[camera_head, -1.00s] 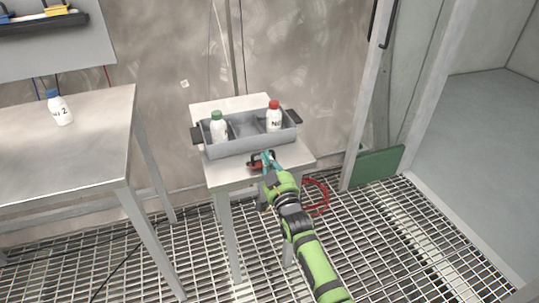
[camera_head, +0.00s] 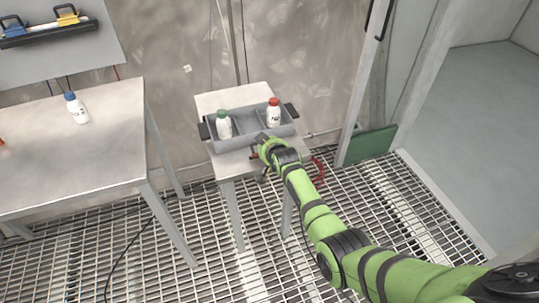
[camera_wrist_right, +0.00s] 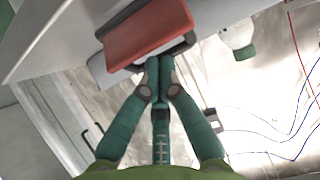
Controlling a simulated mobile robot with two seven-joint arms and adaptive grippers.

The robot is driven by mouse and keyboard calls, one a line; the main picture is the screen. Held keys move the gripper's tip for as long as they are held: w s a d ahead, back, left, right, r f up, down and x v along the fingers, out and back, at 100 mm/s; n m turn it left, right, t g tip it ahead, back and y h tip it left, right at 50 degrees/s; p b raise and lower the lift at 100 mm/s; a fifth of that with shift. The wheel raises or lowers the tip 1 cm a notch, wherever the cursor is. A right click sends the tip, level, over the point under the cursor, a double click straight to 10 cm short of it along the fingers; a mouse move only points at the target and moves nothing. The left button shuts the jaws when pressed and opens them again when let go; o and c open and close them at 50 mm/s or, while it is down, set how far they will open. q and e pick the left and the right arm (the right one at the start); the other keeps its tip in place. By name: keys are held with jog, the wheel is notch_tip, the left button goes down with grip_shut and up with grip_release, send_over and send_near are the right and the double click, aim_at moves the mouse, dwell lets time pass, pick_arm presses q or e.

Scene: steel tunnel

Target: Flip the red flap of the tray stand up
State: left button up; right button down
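The tray stand (camera_head: 285,157) is a small pale table bearing a grey tray (camera_head: 232,146). The red flap (camera_wrist_right: 148,35) fills the top of the right wrist view as a red plate beside a dark frame. In the head view only a small reddish bit of it (camera_head: 254,155) shows at the stand's front; my right gripper hides the rest. My right gripper (camera_wrist_right: 158,64) has its fingertips together at the flap's lower edge, seemingly touching; nothing shows between them. It also shows in the head view (camera_head: 264,143). The flap's angle is unclear. My left gripper is out of view.
A green-capped bottle (camera_head: 224,125) and a red-capped bottle (camera_head: 273,113) stand in separate tray compartments. A metal table (camera_head: 90,160) at left holds a blue-capped bottle (camera_head: 76,108). A red cable (camera_head: 319,172) hangs right of the stand. Open grating lies in front.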

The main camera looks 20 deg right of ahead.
jog(key=shift+w+r+g, duration=0.2)
jog(key=shift+w+g, duration=0.2)
jog(key=shift+g, duration=0.1)
jog(key=shift+w+f+g+b, duration=0.2)
jog(key=shift+w+g+b, duration=0.15)
jog(key=shift+g, duration=0.35)
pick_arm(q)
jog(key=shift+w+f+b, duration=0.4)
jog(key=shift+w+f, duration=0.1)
pick_arm(e)
jog(key=shift+w+f, duration=0.2)
jog(key=shift+w, duration=0.55)
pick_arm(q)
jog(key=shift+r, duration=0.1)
pick_arm(e)
jog(key=shift+r, duration=0.15)
